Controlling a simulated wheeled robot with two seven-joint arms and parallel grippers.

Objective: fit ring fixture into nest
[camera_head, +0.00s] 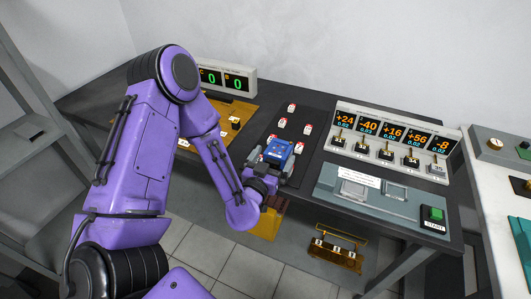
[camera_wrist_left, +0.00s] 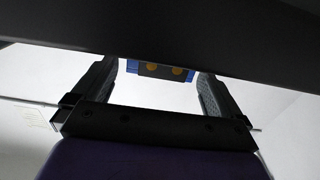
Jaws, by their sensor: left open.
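My left gripper (camera_head: 275,166) reaches over the dark mat on the bench and is open. A blue block (camera_head: 279,149) with a pale top is at its fingertips. In the left wrist view the block (camera_wrist_left: 163,71) shows between the two spread fingers, with two orange round spots on its face; I cannot tell whether either finger touches it. I cannot tell for certain that this block is the ring fixture. A grey-blue panel (camera_head: 332,202) with clear-covered recesses lies to the right, and I cannot tell which recess is the nest. My right gripper is not in view.
Several small red-and-white pieces (camera_head: 291,107) stand on the dark mat (camera_head: 318,115). A row of displays (camera_head: 391,132) with switches stands behind the panel, and a green START button (camera_head: 432,214) is at its right. A yellow-brown rack (camera_head: 335,256) hangs at the bench's front.

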